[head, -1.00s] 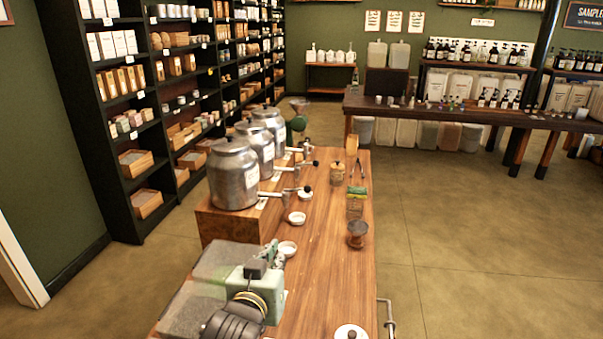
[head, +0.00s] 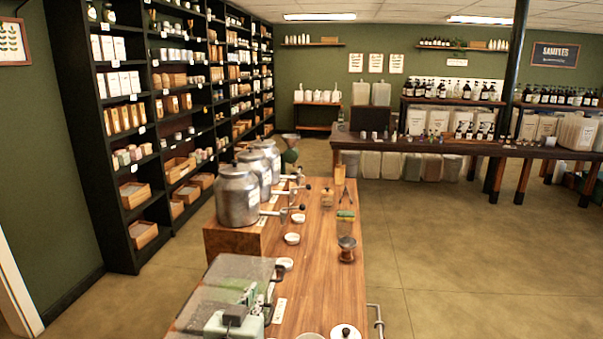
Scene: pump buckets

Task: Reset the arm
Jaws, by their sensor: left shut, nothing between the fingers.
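My left gripper (head: 249,294) shows at the bottom of the head view, with its pale green body (head: 236,322) and a dark block on top. Its fingers are shut and empty. They point away from me, over or beside a grey, glass-topped box (head: 225,272) at the near left of the wooden counter (head: 310,275). I cannot tell whether they touch it. My right gripper is out of view.
Several metal canisters (head: 237,197) with side levers stand on a wooden block at the counter's left. Small white dishes (head: 292,238), a brown cup (head: 347,249) and a white lidded jar (head: 345,332) sit on the counter. Open floor (head: 450,270) lies to the right.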

